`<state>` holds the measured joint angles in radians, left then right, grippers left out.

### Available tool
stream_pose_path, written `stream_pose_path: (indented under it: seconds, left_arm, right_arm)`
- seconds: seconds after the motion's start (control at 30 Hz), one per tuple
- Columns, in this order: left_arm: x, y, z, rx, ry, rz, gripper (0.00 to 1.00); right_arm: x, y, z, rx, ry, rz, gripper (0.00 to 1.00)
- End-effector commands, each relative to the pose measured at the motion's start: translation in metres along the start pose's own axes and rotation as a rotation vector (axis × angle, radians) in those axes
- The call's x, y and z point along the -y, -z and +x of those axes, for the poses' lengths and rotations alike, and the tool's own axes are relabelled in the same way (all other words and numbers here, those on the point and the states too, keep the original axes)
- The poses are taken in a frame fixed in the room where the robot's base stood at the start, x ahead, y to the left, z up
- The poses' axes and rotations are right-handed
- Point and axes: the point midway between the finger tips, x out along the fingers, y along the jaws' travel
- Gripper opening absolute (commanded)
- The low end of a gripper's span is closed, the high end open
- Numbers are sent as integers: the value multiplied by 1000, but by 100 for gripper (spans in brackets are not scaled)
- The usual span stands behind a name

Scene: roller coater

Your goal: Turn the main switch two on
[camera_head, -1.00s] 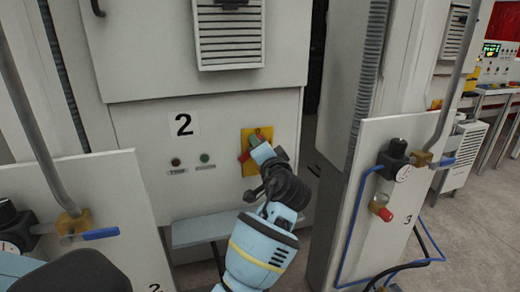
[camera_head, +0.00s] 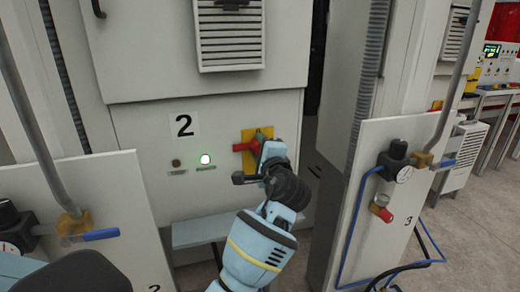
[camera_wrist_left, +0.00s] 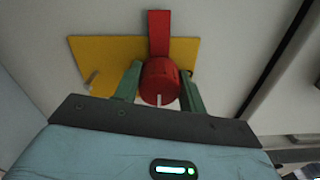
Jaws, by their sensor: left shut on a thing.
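In the head view the red handle (camera_head: 242,147) points left. My left gripper (camera_head: 268,145) is at the switch and covers part of it. In the left wrist view its two green fingers (camera_wrist_left: 160,88) are on either side of the knob, shut on it. The green lamp (camera_head: 205,160) left of the switch is lit; the dark lamp (camera_head: 176,163) beside it is unlit. My right gripper is not in view.
A light blue-grey ledge (camera_head: 207,230) is below. Panels with blue-handled valves (camera_head: 100,235) stand at left and right. A blue hose (camera_head: 352,225) runs on the right panel (camera_head: 395,205).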

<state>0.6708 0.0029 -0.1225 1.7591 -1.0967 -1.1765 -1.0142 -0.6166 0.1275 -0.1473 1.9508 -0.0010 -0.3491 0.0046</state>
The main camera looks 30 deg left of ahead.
Motion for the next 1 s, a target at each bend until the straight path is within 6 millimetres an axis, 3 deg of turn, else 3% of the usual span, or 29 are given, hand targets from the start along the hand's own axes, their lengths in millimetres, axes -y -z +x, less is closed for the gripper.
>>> stream_pose_path:
  seconds: [0.6,0.63,0.77,1.0]
  left_arm:
    - [-1,0,0,0,-2,41,18]
    - [-1,0,0,0,-1,41,45]
    - [-1,0,0,0,-1,40,62]
    - [0,0,0,0,0,38,63]
  right_arm:
    - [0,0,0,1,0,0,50]
    - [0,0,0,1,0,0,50]
    - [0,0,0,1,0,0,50]
    - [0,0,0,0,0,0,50]
